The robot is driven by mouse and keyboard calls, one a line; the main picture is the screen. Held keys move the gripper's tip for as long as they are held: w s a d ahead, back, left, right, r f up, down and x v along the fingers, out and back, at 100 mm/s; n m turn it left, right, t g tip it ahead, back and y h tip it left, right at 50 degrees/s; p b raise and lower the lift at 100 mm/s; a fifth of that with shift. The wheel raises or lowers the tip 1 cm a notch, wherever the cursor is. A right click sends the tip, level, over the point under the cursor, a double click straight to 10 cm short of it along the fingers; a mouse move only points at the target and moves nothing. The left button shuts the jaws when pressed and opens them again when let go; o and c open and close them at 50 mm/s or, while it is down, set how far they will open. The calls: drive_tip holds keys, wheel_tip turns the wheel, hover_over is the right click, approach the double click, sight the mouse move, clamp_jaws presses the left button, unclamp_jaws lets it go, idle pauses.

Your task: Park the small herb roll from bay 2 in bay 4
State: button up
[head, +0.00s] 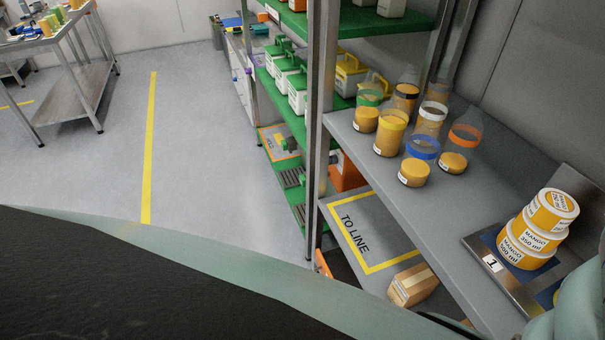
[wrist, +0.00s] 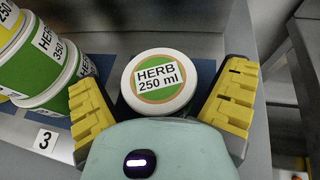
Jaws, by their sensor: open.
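In the wrist view, a small round tub (wrist: 160,82) with a white lid marked HERB 250 ml stands upright between the two yellow fingers of my gripper (wrist: 163,92). The fingers are spread open on either side of it. I cannot tell whether either finger touches it. A stack (wrist: 55,75) of green-banded tubs, with a yellow one on top, stands to the left, by the bay label 3 (wrist: 44,140). The label of the bay under the small tub is hidden. The head view does not show the herb tubs.
In the head view, a stack of MANGO tubs (head: 537,235) stands by label 1 (head: 492,263). Several jars with coloured bands (head: 391,133) stand on the grey shelf (head: 400,190). A cardboard box (head: 412,284) lies below, beside the TO LINE mat (head: 352,225).

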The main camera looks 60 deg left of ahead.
drive_tip(key=shift+s+r, duration=0.25)
drive_tip(key=shift+s, duration=0.05)
drive_tip(key=v, duration=1.1)
drive_tip(key=shift+s+r, duration=0.15)
drive_tip(key=shift+s, duration=0.05)
